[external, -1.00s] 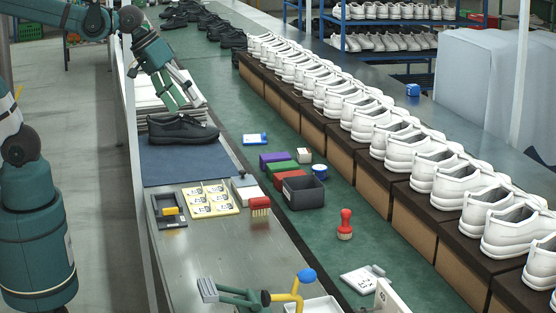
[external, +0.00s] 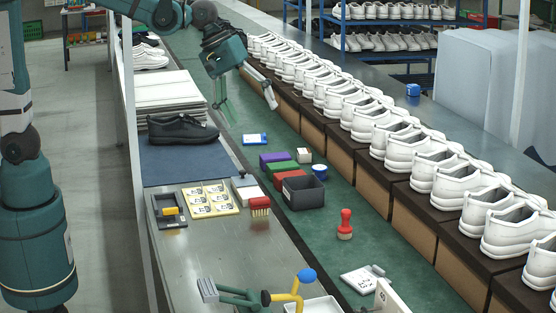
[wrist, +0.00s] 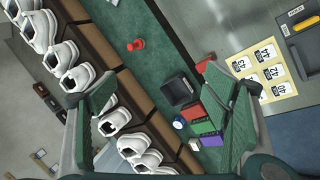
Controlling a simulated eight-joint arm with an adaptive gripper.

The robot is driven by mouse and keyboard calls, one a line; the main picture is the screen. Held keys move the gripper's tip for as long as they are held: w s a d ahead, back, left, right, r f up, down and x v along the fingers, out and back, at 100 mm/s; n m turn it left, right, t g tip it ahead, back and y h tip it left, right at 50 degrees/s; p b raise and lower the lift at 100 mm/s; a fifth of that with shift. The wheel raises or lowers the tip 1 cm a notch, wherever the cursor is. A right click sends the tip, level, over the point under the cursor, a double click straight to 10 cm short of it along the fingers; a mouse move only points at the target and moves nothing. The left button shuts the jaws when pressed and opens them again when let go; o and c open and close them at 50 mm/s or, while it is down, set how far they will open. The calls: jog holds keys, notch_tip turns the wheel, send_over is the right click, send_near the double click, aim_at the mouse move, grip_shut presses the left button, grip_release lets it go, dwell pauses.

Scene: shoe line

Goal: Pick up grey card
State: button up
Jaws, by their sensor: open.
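No card stands out as plainly grey, so I cannot tell which one is the grey card. In the external view, a pale card with blue parts (external: 255,139) lies on the green belt, and a pale grey-white flat block (external: 244,185) lies beside the yellow number cards (external: 209,199). A white card-like piece (external: 361,281) lies farther forward on the belt. My gripper (external: 252,108) is open and empty, its fingers wide apart above the belt, behind the blue-marked card. In the wrist view, my gripper (wrist: 160,110) frames the dark bin and coloured blocks.
A black shoe (external: 182,130) stands on a blue mat (external: 175,166) in front of stacked pale boards (external: 168,92). A dark bin (external: 304,193), coloured blocks (external: 277,168) and a red stamp (external: 345,224) occupy the belt. White shoes (external: 385,143) line the right side.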

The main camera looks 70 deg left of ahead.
jog(key=w+d+f+n, duration=0.3)
jog(key=w+d+f, duration=0.1)
jog(key=w+d, duration=0.45)
jog(key=n+g+h+p, duration=0.15)
jog(key=n+g, duration=0.25)
jog(key=n, duration=0.4)
send_near(367, 279)
jog(key=shift+s+a+r, duration=0.1)
jog(key=shift+s+r, duration=0.05)
jog(key=shift+r, duration=0.2)
jog(key=shift+b+x, duration=0.3)
jog(key=shift+x, duration=0.95)
jog(key=shift+b+x, duration=0.75)
jog(key=shift+x, duration=1.9)
